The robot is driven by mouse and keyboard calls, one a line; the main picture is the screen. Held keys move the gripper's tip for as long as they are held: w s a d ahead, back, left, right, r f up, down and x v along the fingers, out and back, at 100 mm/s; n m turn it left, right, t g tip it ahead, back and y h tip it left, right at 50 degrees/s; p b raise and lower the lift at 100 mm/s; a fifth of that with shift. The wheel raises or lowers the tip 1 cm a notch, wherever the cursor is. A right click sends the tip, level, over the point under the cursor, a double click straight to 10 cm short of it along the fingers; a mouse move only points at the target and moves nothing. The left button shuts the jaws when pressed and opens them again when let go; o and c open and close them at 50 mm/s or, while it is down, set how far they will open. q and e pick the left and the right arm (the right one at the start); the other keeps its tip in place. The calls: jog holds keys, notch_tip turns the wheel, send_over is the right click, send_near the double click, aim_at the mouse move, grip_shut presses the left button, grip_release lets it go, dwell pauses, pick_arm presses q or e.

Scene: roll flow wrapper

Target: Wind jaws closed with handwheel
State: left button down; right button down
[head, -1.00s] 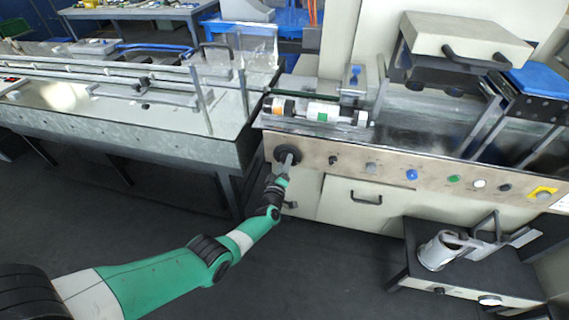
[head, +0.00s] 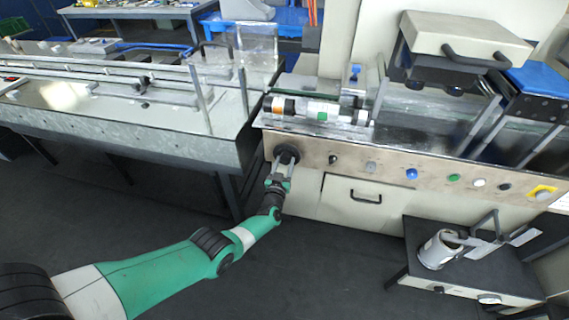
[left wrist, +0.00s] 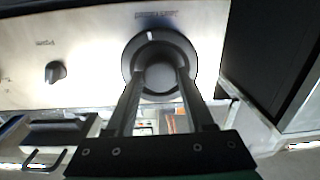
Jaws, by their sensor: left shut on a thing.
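The black round handwheel (head: 293,149) is on the left end of the machine's metal front panel. In the left wrist view it faces me as a black disc (left wrist: 133,55) with a short white mark near its top. My left gripper (head: 283,166) reaches it from below, its two fingers (left wrist: 160,80) on either side of the grey round hub and shut on it. A roll assembly (head: 318,111) with white, black, orange and green parts lies on the machine top above the wheel. I cannot make out the jaws themselves. My right gripper is not in view.
Beside the wheel is a small black knob (head: 333,159), then several coloured buttons along the panel. A drawer (head: 350,205) with a black handle is below. A long conveyor bench (head: 120,135) stands left. A low table (head: 470,270) with a white cylinder stands right. Dark floor is clear.

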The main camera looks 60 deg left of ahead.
pick_arm(q)
jog(key=shift+m, duration=1.1)
jog(key=shift+c, duration=1.4)
grip_release()
jog(key=p+v, duration=0.8)
jog(key=v, duration=0.3)
jog(key=shift+s+d, duration=0.2)
jog(key=shift+d, duration=0.1)
